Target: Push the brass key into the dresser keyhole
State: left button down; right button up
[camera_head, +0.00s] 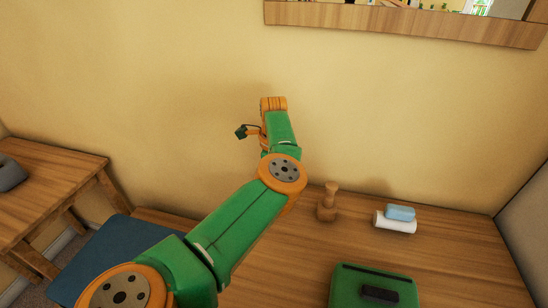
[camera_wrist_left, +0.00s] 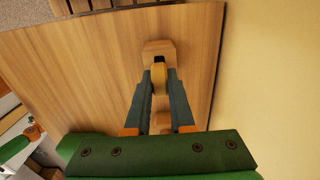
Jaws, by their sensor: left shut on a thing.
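The dresser (camera_head: 280,265) has a light wooden top and stands against the wall; its top also shows in the left wrist view (camera_wrist_left: 95,65). In that view my left gripper (camera_wrist_left: 159,82) is shut on a yellow, brass-coloured piece, the brass key (camera_wrist_left: 158,74). Just beyond the fingertips is a small wooden block (camera_wrist_left: 158,48) with bevelled corners. The key's end is against or right in front of the block; I cannot tell which. The keyhole itself is not visible. In the head view, my arm hides the gripper, key and block. My right gripper is not in view.
A turned wooden piece (camera_head: 327,205), a white roll (camera_head: 394,222) with a blue one (camera_head: 400,212), and a green case (camera_head: 350,285) stand right of my arm. A blue seat (camera_head: 125,255) and wooden table (camera_head: 60,185) are left. The wall (camera_head: 400,110) rises behind.

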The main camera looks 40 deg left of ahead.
pick_arm(q)
jog(key=shift+r+p, duration=1.15)
jog(key=shift+r, duration=0.8)
